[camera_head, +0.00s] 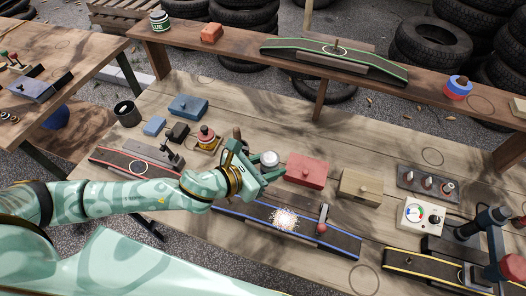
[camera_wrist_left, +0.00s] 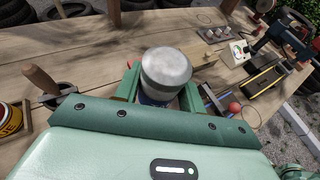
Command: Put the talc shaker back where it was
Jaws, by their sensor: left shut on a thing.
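The talc shaker (camera_head: 269,158) is a short cylinder with a grey metal top. It is held in my left gripper (camera_head: 267,170), over the middle of the workbench near the blue-edged strip. In the left wrist view the shaker's domed top (camera_wrist_left: 166,68) stands between the two green fingers, and its dark blue lower body (camera_wrist_left: 158,101) is mostly hidden. I cannot tell how far its base is above the bench. A pale powder patch (camera_head: 285,218) lies on the blue-edged strip (camera_head: 255,211). My right gripper is not in view.
A red box (camera_head: 306,171) and a tan box (camera_head: 360,187) stand right of the gripper. Drawn rings mark the bench (camera_head: 432,156) and the back shelf (camera_head: 480,105). A gauge box (camera_head: 421,216) stands at right.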

